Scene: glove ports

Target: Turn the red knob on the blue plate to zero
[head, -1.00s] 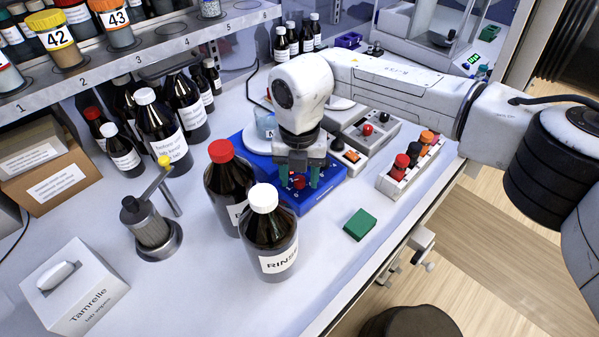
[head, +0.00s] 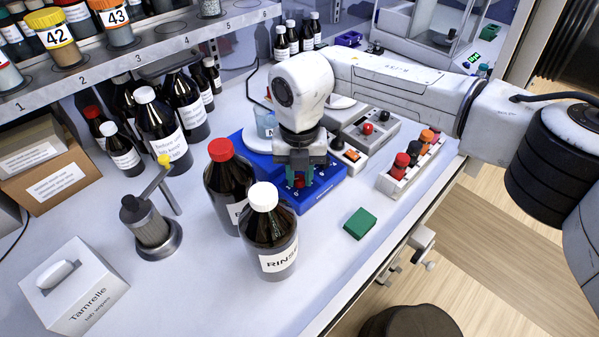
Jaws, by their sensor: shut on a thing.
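The blue plate (head: 322,199) lies on the white bench in the middle of the head view, partly behind the brown bottles. The red knob (head: 299,183) sits on it, small and mostly covered by my gripper. My gripper (head: 300,181) points straight down over the plate, with its green fingertips on either side of the red knob and shut on it. The knob's pointer and the scale setting are too small and hidden to read.
A red-capped bottle (head: 228,185) and a white-capped RINSE bottle (head: 270,235) stand close in front of the plate. A green block (head: 360,223) lies at right, near a rack with colored caps (head: 408,165) and a grey control box (head: 372,130).

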